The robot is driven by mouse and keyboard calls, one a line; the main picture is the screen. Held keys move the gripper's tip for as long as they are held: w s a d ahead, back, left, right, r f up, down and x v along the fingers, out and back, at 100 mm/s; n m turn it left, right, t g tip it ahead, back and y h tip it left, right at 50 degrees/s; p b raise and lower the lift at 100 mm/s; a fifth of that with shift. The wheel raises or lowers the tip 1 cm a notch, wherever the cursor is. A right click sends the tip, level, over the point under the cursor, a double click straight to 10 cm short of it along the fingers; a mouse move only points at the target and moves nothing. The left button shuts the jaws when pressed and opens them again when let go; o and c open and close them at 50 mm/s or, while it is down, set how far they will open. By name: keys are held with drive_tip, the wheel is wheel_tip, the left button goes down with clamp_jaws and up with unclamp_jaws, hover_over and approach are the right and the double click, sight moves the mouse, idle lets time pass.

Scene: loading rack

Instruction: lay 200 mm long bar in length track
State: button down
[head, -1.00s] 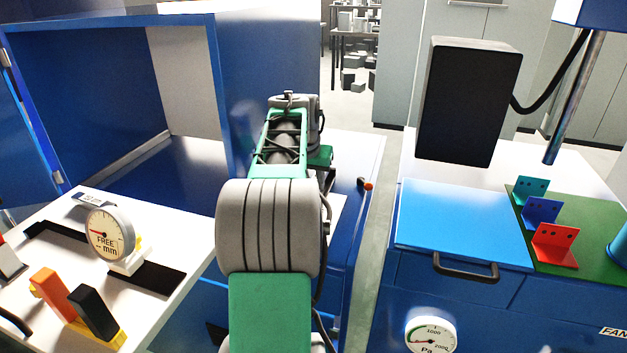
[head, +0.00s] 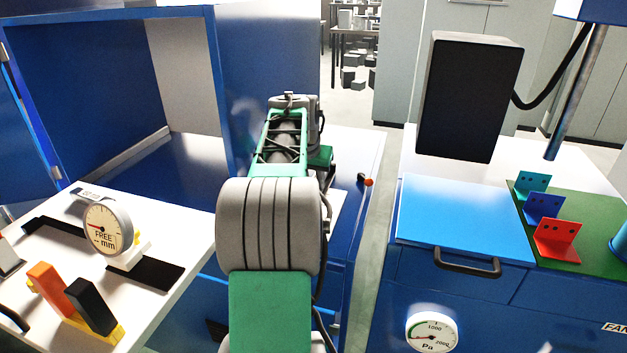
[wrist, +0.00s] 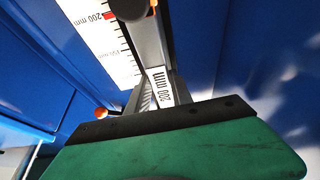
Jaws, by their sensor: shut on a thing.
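In the wrist view a grey bar (wrist: 150,50) with a white "200 mm" label runs up and away from my gripper (wrist: 150,92). My gripper is shut on it. The far end of the bar is partly hidden by a dark round part at the top edge. A white scale strip (wrist: 104,38), marked 150 and 200 mm, lies to the left of the bar in the picture. I cannot tell whether the bar touches anything below, nor make out the length track itself. In the head view my own arm hides the gripper and bar.
An orange knob (head: 368,182) stands by the blue bench's right edge. An open blue cabinet (head: 110,100) is at left. The white table (head: 60,215) carries a "FREE -- mm" dial (head: 107,228) and orange and black blocks. A blue lid (head: 462,222) and coloured brackets are at right.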

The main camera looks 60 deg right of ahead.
drive_tip(key=shift+f+b, duration=0.3)
drive_tip(key=shift+f, duration=0.15)
drive_tip(key=c, duration=1.1)
unclamp_jaws()
drive_tip(key=shift+o, duration=0.2)
drive_tip(key=shift+r, duration=0.1)
